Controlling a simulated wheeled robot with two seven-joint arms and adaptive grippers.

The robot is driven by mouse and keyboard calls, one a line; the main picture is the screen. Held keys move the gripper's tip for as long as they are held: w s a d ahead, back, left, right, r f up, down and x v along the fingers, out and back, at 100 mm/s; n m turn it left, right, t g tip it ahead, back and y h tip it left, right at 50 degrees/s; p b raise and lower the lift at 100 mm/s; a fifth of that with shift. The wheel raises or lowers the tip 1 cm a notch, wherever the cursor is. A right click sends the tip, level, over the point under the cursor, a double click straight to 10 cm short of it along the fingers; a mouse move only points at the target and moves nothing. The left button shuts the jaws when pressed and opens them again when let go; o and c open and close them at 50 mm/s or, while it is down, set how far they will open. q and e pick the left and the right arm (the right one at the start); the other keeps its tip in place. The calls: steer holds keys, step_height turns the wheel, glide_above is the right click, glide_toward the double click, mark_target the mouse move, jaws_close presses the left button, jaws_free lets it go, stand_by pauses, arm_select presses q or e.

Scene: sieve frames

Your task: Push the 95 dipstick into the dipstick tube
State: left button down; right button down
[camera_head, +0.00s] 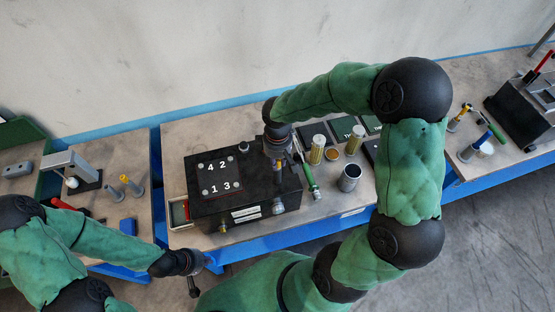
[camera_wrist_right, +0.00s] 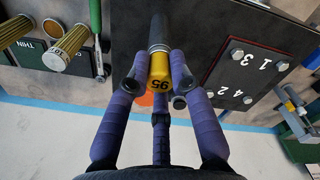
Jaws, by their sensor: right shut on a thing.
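In the right wrist view the yellow head of the dipstick, marked 95 (camera_wrist_right: 159,72), sits between the purple fingers of my right gripper (camera_wrist_right: 161,78). The gripper is shut on it. A dark grey cylinder (camera_wrist_right: 157,30) lies in line with the yellow head beyond the fingers; I cannot tell whether it is the dipstick tube or how deep the stick is in it. In the head view my right gripper (camera_head: 278,150) is over the right end of the black box (camera_head: 240,205) and hides the tube area. My left gripper (camera_head: 196,275) is at the table's front edge, its jaws unclear.
Yellow filter cylinders (camera_head: 318,149), an open metal can (camera_head: 349,178) and a green-handled tool (camera_head: 309,178) stand or lie right of the box. A plate numbered 1 to 4 (camera_head: 219,175) is on its top. A side table (camera_head: 110,215) holds small tools.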

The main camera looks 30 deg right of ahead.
steer(key=c, duration=1)
jaws_free()
step_height(320, 180, up, 12)
steer(key=shift+f, duration=0.1)
